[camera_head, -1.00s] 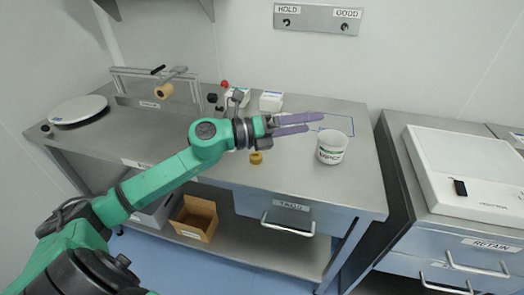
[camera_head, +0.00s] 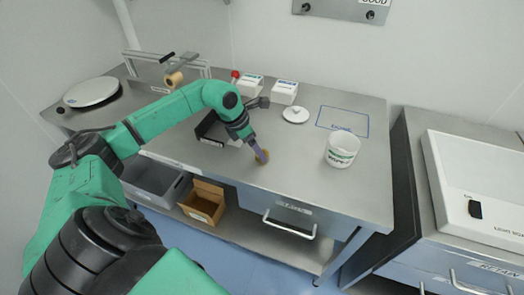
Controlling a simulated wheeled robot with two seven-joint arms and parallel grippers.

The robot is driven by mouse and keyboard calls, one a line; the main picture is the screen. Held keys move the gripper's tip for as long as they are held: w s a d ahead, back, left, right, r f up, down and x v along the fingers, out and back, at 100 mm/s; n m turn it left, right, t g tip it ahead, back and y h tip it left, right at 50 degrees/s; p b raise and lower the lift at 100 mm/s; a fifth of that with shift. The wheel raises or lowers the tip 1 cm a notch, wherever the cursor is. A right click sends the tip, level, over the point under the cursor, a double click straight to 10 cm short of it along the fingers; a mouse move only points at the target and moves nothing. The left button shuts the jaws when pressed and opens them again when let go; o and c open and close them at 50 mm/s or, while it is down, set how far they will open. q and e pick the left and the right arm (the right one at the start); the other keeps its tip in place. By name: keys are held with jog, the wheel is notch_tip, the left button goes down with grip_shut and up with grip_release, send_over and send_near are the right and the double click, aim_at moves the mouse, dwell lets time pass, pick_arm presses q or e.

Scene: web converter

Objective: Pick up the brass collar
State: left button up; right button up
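The brass collar (camera_head: 263,159) is a small gold-coloured piece near the front edge of the steel bench. The collar appears to be at bench level. My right gripper is not in view.
A white tub (camera_head: 341,150) stands to the right on the bench (camera_head: 300,175), near a blue outlined square (camera_head: 343,121). A white lid (camera_head: 295,115) and white boxes (camera_head: 284,92) lie behind. A black tray (camera_head: 210,130) sits left of the gripper. The bench between collar and tub is clear.

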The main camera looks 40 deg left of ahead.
pick_arm(q)
jog(key=shift+p+x, duration=0.3)
jog(key=shift+x, duration=0.95)
jog(key=shift+w+d+f, duration=0.1)
jog(key=shift+w+f, duration=0.1)
jog(key=shift+f, duration=0.05)
grip_shut()
jog(key=shift+r, duration=0.1)
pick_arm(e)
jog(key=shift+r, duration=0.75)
